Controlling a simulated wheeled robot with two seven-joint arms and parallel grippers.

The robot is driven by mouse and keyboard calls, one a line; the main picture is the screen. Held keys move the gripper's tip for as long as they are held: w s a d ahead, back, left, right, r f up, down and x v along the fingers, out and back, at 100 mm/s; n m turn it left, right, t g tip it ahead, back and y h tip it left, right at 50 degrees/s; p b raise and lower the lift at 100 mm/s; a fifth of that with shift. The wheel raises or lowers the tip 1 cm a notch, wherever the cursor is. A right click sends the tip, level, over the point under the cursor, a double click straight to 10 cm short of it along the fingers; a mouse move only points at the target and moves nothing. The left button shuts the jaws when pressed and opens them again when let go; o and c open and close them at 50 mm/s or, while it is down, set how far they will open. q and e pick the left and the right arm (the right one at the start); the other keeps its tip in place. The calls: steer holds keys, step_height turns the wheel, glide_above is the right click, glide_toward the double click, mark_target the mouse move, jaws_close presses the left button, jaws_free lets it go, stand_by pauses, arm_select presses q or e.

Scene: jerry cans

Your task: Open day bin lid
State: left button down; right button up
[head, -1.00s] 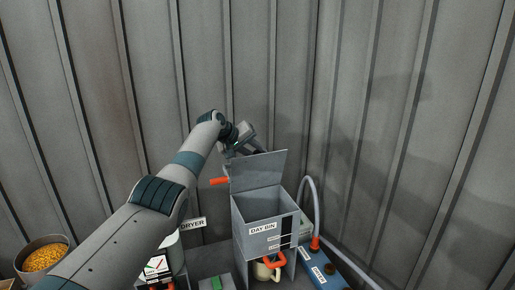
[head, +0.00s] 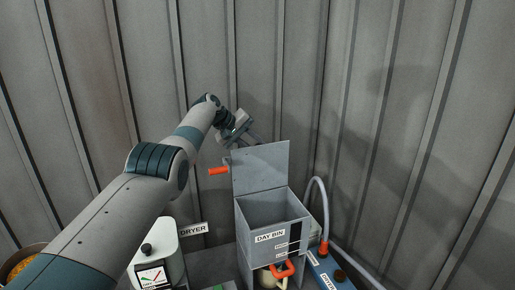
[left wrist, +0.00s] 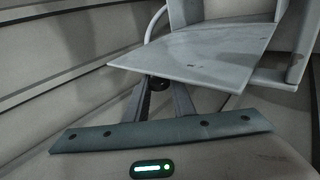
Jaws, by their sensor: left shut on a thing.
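The day bin (head: 270,239) is a grey box with an open top, its inside in view. Its flat grey lid (head: 262,169) stands raised at the bin's back edge. My left gripper (head: 246,136) is behind the lid's upper left edge, its fingertips partly hidden. In the left wrist view the lid (left wrist: 200,52) is a pale plate just beyond my left gripper (left wrist: 160,95). The fingers are shut at its near edge, around a small dark part; the exact contact is partly hidden. My right gripper is not in view.
An orange handle (head: 219,171) sticks out left of the lid. The dryer (head: 158,258) stands to the left. A hose (head: 318,187) arches at the right over a blue box (head: 328,274). A ribbed grey wall (head: 400,110) stands close behind.

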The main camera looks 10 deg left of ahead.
arm_select(q)
steer(key=shift+s+f, duration=0.1)
steer(key=shift+f, duration=0.2)
steer(key=c, duration=1.5)
jaws_free()
steer(key=shift+r, duration=0.15)
steer(key=shift+a+r, duration=0.15)
steer(key=shift+r, duration=0.05)
steer(key=shift+b+v, duration=2.95)
steer(key=shift+v, duration=5.5)
steer(key=shift+s+f, duration=0.15)
steer(key=shift+f, duration=0.05)
